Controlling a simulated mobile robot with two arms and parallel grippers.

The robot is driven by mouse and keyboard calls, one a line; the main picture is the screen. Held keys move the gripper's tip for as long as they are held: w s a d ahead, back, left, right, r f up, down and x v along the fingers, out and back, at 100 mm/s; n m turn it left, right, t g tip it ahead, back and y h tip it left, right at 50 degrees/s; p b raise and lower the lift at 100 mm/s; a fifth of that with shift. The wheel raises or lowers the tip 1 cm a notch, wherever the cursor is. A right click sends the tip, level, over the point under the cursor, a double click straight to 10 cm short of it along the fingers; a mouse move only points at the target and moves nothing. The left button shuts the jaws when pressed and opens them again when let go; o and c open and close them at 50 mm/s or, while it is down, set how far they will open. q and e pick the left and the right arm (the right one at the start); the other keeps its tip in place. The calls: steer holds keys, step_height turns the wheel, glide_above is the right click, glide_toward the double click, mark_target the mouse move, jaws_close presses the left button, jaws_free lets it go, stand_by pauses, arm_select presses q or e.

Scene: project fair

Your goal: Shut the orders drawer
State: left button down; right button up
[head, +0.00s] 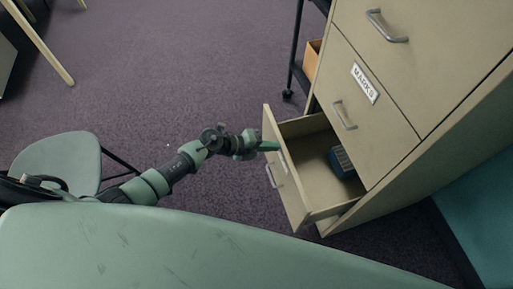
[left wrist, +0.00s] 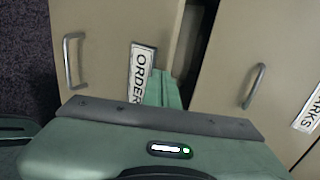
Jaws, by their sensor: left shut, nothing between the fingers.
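The orders drawer (head: 293,192) is the bottom drawer of a beige filing cabinet (head: 430,130) and stands pulled out in the head view. Its front (left wrist: 108,50) shows in the left wrist view with a metal handle and an ORDERS label (left wrist: 141,75). My left gripper (head: 271,146) is shut and empty, its fingertips at the upper part of the drawer front. In the left wrist view the closed fingers (left wrist: 163,88) overlap the label's edge; I cannot tell whether they touch. My right gripper is not in view.
A dark blue block (head: 342,162) lies inside the drawer. The MARKS drawer (head: 358,110) above it is closed. A pale green chair (head: 62,160) stands at the left. Open carpet (head: 170,70) lies left of the cabinet.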

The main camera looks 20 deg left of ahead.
arm_select(q)
steer(key=w+d+b, duration=0.1)
steer(key=w+d, duration=0.8)
steer(key=d, duration=0.4)
steer(key=shift+d+b, duration=0.15)
steer(key=shift+b, duration=0.2)
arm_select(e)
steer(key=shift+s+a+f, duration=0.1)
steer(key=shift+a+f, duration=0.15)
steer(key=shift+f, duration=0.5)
